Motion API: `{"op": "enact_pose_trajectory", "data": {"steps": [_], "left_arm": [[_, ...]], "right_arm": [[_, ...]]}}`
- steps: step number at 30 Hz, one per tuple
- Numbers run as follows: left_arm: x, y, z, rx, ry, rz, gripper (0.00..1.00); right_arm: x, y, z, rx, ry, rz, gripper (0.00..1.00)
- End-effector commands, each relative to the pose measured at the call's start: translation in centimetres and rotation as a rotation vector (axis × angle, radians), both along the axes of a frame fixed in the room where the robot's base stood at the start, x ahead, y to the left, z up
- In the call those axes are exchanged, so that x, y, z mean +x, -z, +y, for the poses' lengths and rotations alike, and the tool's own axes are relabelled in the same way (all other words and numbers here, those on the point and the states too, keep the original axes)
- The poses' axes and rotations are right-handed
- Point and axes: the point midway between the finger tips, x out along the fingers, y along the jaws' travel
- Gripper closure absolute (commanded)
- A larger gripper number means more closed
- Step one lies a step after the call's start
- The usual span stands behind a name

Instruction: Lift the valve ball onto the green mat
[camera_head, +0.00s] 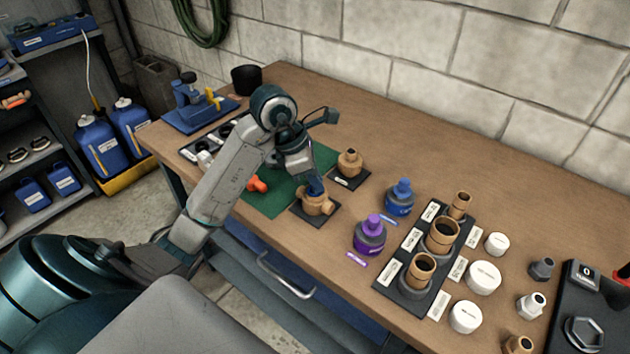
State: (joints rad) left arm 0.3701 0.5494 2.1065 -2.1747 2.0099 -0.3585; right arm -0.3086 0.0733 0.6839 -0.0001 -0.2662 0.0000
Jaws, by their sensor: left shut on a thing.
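My left gripper (309,181) reaches down from the left to a brass valve body (318,204) on a small dark pad near the table's front edge. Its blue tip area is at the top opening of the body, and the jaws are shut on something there. The valve ball itself cannot be made out; the gripper and the body hide that spot. The green mat (268,203) lies just left of and behind the valve body, partly covered by my left arm. An orange-red item (257,184) lies on the mat. My right gripper is out of view.
A second brass fitting (349,162) stands on a dark pad behind the valve body. Blue (400,198) and purple-capped (370,235) bottles stand to the right. Beyond them are a black tray (405,297) of brass cylinders and several white round containers. A blue vise (192,98) stands back left.

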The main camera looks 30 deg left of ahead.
Motion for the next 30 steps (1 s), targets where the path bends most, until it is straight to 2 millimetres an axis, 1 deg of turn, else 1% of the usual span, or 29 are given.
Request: {"op": "enact_pose_trajectory", "data": {"steps": [1, 5, 15, 19, 23, 25, 29, 30], "left_arm": [[0.0, -0.6, 0.0, 0.0, 0.0, 0.0, 1.0], [0.0, -1.9, 0.0, 0.0, 0.0, 0.0, 1.0], [0.0, -7.1, 0.0, 0.0, 0.0, 0.0, 1.0], [0.0, -8.8, 0.0, 0.0, 0.0, 0.0, 1.0], [0.3, -9.7, 0.3, 0.002, 0.012, 0.001, 1.0], [1.0, -9.8, 0.9, 0.006, 0.035, 0.004, 1.0], [2.7, -9.4, 2.9, 0.013, 0.119, 0.014, 1.0], [3.4, -9.3, 3.6, 0.014, 0.15, 0.016, 1.0]], "right_arm": [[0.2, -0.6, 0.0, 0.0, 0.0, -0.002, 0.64], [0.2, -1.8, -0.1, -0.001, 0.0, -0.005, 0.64], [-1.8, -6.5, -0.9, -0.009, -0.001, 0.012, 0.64], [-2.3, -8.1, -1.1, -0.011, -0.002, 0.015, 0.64], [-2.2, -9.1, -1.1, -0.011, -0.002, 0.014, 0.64], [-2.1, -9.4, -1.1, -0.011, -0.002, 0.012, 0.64], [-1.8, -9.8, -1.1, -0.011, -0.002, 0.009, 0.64], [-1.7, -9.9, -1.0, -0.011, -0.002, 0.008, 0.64]]}}
